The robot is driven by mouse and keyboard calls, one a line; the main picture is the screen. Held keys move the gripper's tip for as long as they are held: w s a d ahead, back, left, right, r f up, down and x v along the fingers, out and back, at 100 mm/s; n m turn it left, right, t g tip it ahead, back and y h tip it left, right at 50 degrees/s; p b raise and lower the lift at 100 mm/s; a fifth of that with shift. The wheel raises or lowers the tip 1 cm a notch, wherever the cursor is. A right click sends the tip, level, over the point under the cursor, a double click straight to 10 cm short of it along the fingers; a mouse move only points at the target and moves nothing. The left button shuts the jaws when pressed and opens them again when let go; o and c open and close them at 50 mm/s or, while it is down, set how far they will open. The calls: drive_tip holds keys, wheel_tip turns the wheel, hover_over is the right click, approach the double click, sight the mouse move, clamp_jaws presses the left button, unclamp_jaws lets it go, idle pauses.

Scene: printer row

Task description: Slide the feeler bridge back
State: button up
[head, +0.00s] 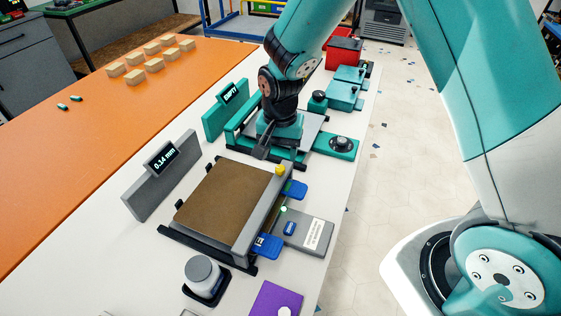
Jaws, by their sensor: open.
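The feeler bridge looks like the grey bar (262,215) along the right edge of a brown print bed (222,200). A small yellow knob (281,170) sits at its far end. Blue tabs stick out to the right at the far end (295,189) and the near end (268,246). A grey panel behind the bed has a display (165,158) reading 0.14 mm. My gripper (278,155) is open, pointing down just beyond the bed's far edge, apart from the bridge. My wrist partly hides the teal machine behind it.
A teal machine with an EMPTY display (230,93) stands beyond. A grey control plate (303,231) with a small green light lies right of the bed. A grey-lidded jar (203,278) and purple plate (276,299) are nearer. Wooden blocks (135,76) lie on the orange area.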

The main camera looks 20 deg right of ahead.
sight(280, 168)
wheel_tip(280, 168, down, 5)
drive_tip(key=shift+f, duration=0.1)
idle(0.3)
clamp_jaws()
